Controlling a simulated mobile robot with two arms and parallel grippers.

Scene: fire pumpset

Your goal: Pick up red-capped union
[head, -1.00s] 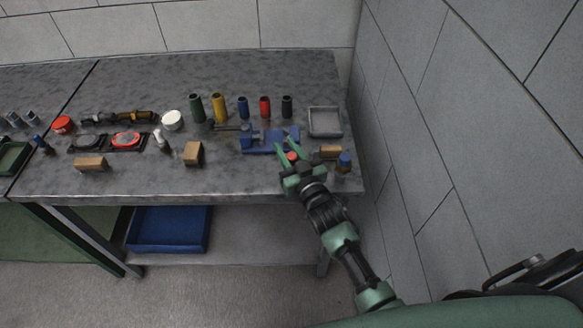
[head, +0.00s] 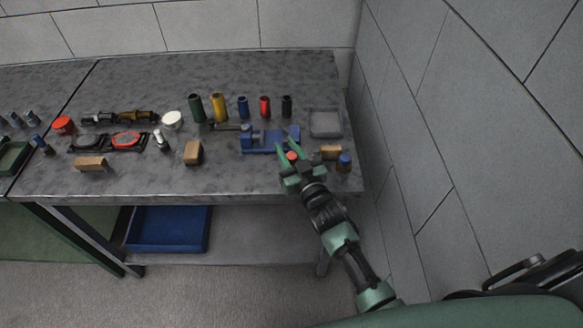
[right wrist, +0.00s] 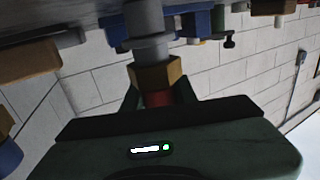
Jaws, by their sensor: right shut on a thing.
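The red-capped union (head: 292,155) is near the front right of the workbench, with its red cap showing from above. In the right wrist view it shows as a grey cylinder, a brass hex nut (right wrist: 155,75) and a red end between the fingers. My right gripper (head: 290,151) is shut on the union. The fingers hide part of the union in the head view. I cannot tell whether it still touches the bench. My left gripper is not in view.
A blue vise (head: 262,141) stands just behind and left of the gripper. A wooden block (head: 331,152) and a blue-capped fitting (head: 345,161) are close on the right. A grey tray (head: 325,122) lies behind. A wall bounds the right side.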

